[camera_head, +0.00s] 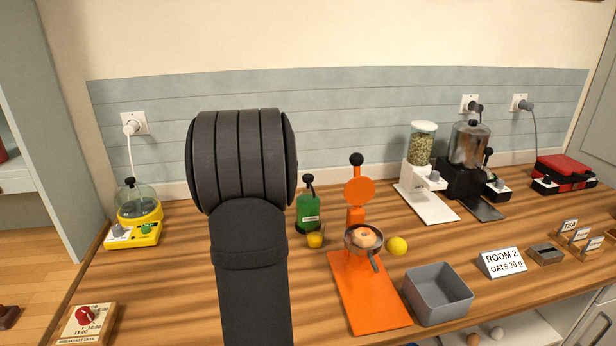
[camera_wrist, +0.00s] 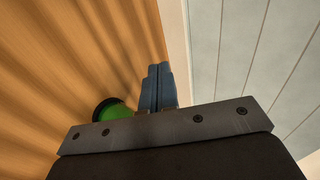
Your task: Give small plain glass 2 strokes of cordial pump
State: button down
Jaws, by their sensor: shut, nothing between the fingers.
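The cordial pump, a green bottle (camera_head: 309,212) with a black pump head and a pale label, stands upright near the back of the counter. In the head view my own arm hides the gripper.
An orange press (camera_head: 365,285) with a halved fruit in its pan stands right of the glass, with a lemon (camera_head: 397,246) beside it. A grey bin (camera_head: 438,293) is in front. A yellow egg cooker (camera_head: 139,213) stands at left. Dispensers line the back right.

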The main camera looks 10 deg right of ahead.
jog(key=d+r+g+h, duration=0.3)
jog(key=d+r, duration=0.3)
jog(key=r, duration=0.2)
notch_tip(320, 180, up, 7)
jog(key=m+g+h, duration=0.2)
jog(key=h, duration=0.2)
send_over(305, 177)
jog(key=shift+r, duration=0.15)
jog(key=shift+y, duration=0.3)
jog(key=shift+f, duration=4.4)
jog(key=shift+f, duration=0.15)
jog(key=shift+f, duration=0.3)
